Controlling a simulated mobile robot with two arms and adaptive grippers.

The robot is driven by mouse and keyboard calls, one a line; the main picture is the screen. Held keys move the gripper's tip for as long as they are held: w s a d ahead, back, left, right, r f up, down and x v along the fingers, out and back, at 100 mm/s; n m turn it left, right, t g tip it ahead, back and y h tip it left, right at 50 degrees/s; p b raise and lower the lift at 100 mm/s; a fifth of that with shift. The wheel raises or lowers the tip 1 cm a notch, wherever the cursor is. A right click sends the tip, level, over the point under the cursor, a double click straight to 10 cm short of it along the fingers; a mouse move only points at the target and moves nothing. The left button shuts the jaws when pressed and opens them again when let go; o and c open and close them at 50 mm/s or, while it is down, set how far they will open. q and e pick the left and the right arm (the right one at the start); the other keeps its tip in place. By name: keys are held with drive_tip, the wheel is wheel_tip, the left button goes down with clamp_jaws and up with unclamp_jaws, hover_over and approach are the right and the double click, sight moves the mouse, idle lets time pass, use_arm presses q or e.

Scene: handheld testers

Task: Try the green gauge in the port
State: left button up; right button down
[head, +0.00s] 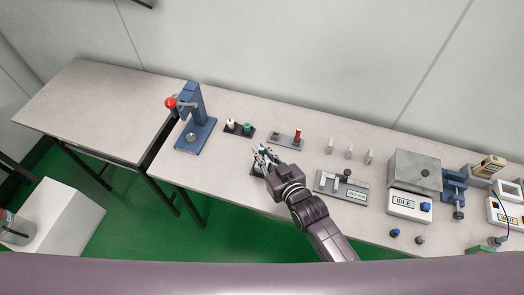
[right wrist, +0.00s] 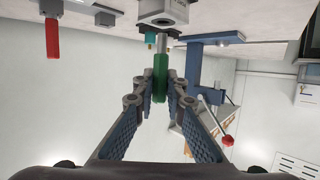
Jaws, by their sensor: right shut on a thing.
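The green gauge (right wrist: 160,78) is between the fingers of my right gripper (right wrist: 161,88), which is shut on its green handle. Its grey pin points at a pale block with a dark round port (right wrist: 162,20), at the top edge of the right wrist view. The pin's end is at or very near the port; I cannot tell whether it is inside. In the head view my right gripper (head: 264,156) is low over the bench's front half and hides the gauge and most of the block. My left gripper is not in view.
A blue press (head: 194,125) stands left, a grey fixture plate (head: 340,190) right.

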sight(262, 148)
drive_tip(key=shift+f+b, duration=0.95)
drive_tip(key=shift+f, duration=0.35)
idle(0.5)
drive_tip(key=shift+r, duration=0.1)
idle(0.7)
drive_tip(key=shift+r+p, duration=3.15)
drive_tip(key=shift+p, duration=0.15)
